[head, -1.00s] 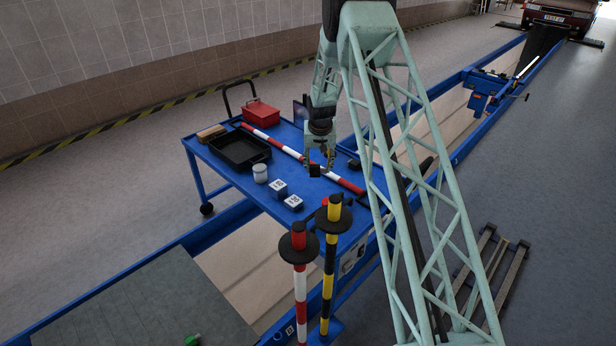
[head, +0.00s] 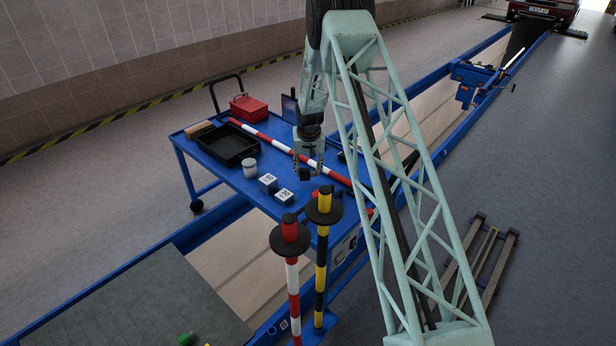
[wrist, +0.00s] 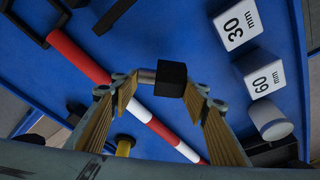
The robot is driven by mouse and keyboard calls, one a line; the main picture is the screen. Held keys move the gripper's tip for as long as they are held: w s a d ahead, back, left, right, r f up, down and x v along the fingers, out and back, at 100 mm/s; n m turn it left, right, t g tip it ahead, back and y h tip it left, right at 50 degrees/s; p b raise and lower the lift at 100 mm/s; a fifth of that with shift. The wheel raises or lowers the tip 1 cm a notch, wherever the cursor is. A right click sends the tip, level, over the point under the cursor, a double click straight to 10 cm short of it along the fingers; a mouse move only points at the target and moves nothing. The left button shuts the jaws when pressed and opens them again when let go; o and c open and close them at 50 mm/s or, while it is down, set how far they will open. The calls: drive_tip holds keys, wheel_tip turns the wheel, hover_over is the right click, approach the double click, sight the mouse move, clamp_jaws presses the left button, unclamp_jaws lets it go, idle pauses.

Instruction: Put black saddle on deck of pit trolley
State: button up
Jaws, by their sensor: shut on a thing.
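My gripper (head: 305,170) hangs over the blue trolley and is shut on a small black block, which I take to be the black saddle (head: 304,175). In the wrist view the black saddle (wrist: 171,79) shows between the fingertips (wrist: 168,82), with a short grey metal piece at its left side. The saddle appears held above the deck; the exact gap is hard to judge. The pit trolley is the blue wheeled table, and its flat blue deck (head: 275,163) carries several things.
A red-and-white bar (head: 270,143) crosses the deck. A black tray (head: 226,148), red toolbox (head: 250,109), white jar (head: 249,168) and two numbered blocks (head: 267,183) (head: 284,197) sit on it. Striped posts (head: 290,235) (head: 323,210) stand in front. Bare deck shows around the bar.

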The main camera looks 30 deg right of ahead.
sight(308, 176)
drive_tip(key=shift+f, duration=1.45)
drive_tip(key=shift+f+b, duration=0.1)
drive_tip(key=shift+b, duration=0.2)
drive_tip(key=o, duration=1)
drive_tip(key=shift+p+v, duration=1.05)
drive_tip(key=shift+v, duration=5.05)
